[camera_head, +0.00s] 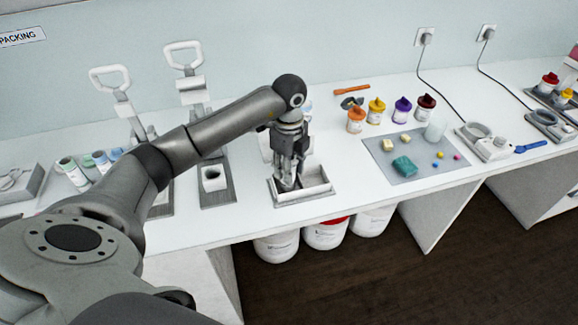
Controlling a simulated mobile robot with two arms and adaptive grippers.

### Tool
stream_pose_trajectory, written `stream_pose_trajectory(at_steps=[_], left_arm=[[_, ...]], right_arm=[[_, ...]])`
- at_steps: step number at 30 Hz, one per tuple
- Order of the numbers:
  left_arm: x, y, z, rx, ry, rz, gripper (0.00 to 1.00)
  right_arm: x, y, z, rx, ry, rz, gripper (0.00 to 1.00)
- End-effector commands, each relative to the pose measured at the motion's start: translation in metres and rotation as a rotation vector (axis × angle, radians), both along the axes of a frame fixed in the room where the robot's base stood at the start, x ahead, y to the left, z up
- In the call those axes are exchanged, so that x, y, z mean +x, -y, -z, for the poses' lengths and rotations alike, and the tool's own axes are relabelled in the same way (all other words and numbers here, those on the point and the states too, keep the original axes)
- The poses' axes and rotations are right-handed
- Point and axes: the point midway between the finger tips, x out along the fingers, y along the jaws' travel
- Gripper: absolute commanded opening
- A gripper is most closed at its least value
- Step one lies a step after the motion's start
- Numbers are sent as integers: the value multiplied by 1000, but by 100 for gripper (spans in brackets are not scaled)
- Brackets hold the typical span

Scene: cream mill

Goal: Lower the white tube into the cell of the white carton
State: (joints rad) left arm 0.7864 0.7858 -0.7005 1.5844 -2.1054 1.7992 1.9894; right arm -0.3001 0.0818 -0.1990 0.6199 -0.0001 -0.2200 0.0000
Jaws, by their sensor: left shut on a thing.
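The white carton (318,191) is an open box near the front edge of the white bench, on a grey base. My left gripper (288,180) points straight down over the left part of the carton, with its fingertips at about rim height. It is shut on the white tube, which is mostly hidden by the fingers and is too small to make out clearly. I cannot tell how far the tube is inside a cell. My right gripper is not in view.
Two hand presses (190,88) stand left of the carton, behind my left arm. A grey mat (400,170) with coloured lumps lies to the right, with lidded jars (376,112) behind it. White tubs (326,235) stand under the bench. Bench between carton and mat is clear.

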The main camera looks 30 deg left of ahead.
Motion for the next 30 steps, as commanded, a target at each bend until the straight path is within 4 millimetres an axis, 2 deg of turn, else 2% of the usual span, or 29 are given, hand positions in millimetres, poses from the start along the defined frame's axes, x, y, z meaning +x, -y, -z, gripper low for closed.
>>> stream_pose_trajectory(at_steps=[30], left_arm=[[0, 0, 12, 0, 0, 0, 9]], right_arm=[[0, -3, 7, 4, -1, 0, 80]])
